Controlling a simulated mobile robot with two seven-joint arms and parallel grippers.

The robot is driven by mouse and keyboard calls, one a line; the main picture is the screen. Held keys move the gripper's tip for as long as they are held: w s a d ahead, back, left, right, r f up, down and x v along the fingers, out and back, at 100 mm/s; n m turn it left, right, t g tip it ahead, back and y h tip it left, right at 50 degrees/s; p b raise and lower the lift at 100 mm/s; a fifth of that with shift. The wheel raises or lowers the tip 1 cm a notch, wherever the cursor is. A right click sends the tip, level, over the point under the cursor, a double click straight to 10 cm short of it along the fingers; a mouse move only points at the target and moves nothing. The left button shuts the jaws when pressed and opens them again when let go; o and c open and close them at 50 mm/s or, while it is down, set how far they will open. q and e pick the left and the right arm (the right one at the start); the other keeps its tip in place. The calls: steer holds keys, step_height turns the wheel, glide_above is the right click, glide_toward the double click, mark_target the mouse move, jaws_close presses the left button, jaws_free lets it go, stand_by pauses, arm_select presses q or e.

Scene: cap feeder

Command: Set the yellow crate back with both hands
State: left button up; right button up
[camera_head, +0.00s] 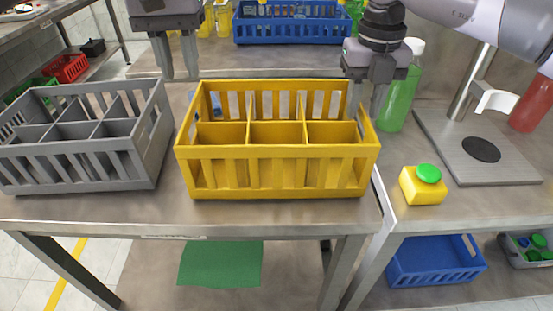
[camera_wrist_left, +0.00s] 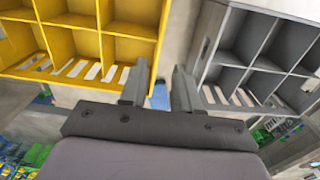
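The yellow crate (camera_head: 277,152) stands upright on the near table, with empty compartments. It also shows at upper left in the left wrist view (camera_wrist_left: 130,29). My left gripper (camera_head: 178,76) is open and empty, behind the gap between the yellow crate and the grey crate. In the left wrist view its two fingers (camera_wrist_left: 160,88) are apart with nothing between them. My right gripper (camera_head: 367,108) is at the yellow crate's back right corner, fingers apart, one on each side of the right end wall's line. I cannot tell whether it touches the wall.
A grey divided crate (camera_head: 102,158) stands left of the yellow one. At right are a green bottle (camera_head: 399,97), a yellow block with a green cap (camera_head: 424,186) and a grey stand plate (camera_head: 478,170). A blue crate (camera_head: 291,31) stands on the table behind.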

steer(key=shift+r, duration=0.15)
arm_select(q)
step_height(320, 180, up, 5)
steer(key=shift+f, duration=0.15)
arm_select(e)
step_height(320, 180, up, 12)
stand_by(0.6)
